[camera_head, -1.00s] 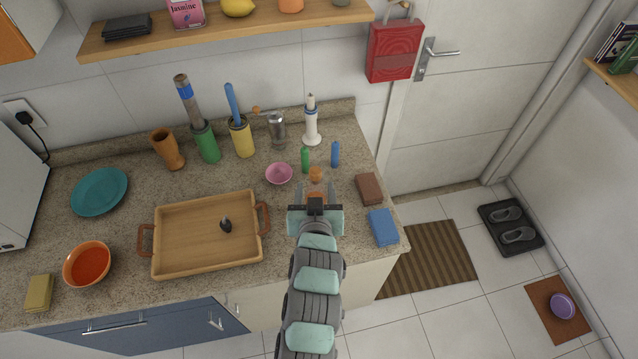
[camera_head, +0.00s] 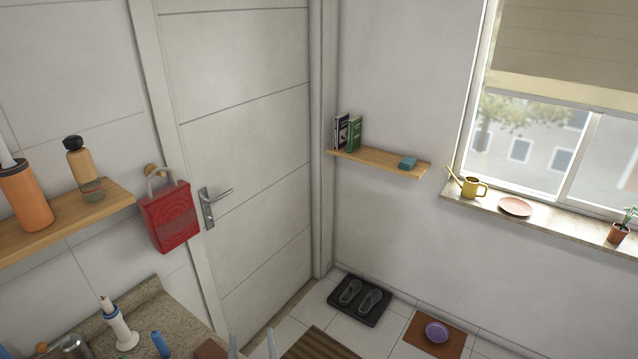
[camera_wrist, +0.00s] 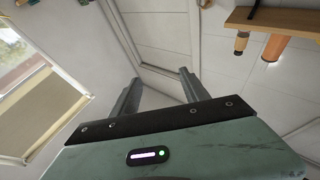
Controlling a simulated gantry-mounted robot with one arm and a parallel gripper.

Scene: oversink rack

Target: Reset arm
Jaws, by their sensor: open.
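My gripper (camera_wrist: 160,78) is open in the wrist view, its two grey fingers spread with nothing between them. The fingers point toward the wall corner and door. In the head view only the fingertips of my gripper (camera_head: 252,345) show at the bottom edge, near the counter's right end. The rest of my arm is out of that view.
A counter corner (camera_head: 150,300) holds a white-and-blue upright tool (camera_head: 119,325) and a blue bottle (camera_head: 161,344). A wall shelf (camera_head: 75,220) is at left. A red bag (camera_head: 170,217) hangs beside the door (camera_head: 245,130). Another shelf (camera_head: 380,164) and a windowsill (camera_head: 560,226) are right.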

